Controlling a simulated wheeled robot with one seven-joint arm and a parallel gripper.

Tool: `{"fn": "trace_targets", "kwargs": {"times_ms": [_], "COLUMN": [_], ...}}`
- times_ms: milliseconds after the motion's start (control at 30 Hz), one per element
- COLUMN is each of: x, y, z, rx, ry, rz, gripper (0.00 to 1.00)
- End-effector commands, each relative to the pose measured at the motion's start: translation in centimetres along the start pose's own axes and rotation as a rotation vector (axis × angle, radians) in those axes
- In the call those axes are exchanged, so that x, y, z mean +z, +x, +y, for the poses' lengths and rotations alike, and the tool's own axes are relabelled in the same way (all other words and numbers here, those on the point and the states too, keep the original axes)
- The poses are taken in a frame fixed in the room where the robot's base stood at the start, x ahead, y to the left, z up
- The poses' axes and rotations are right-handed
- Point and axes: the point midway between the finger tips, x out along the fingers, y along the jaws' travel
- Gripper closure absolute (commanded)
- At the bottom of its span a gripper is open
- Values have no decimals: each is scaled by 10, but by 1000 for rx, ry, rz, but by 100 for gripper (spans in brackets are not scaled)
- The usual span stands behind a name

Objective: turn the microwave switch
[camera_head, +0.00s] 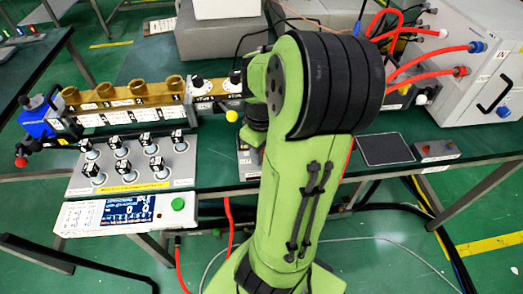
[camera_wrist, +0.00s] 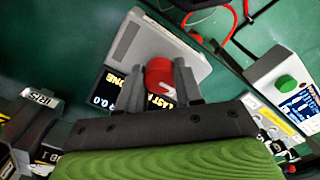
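A red knob (camera_wrist: 158,70) with a pale mark sits on a grey box (camera_wrist: 165,45) with a dark display, partly hidden, in the wrist view. My gripper (camera_wrist: 160,80) points at the knob, one finger on each side of it. The knob fills most of the gap between the fingers. I cannot tell whether the fingers touch it or stop short. In the head view my green arm hides the gripper and the red knob.
A power meter with a green button (camera_head: 177,203) stands at the front left, and it also shows in the wrist view (camera_wrist: 288,82). A panel of several knobs (camera_head: 135,165) and a brass waveguide (camera_head: 125,95) lie behind it. A white cabinet (camera_head: 465,60) with red cables is at right.

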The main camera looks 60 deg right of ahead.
Motion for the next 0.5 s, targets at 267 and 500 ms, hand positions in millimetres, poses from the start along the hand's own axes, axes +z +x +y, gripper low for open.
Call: {"fn": "trace_targets", "kwargs": {"times_ms": [267,500], "x": [-1,-1], "y": [-1,-3], "z": [0,0], "rx": [0,1], "ry": [22,137], "rz": [0,2], "gripper": [96,96]}}
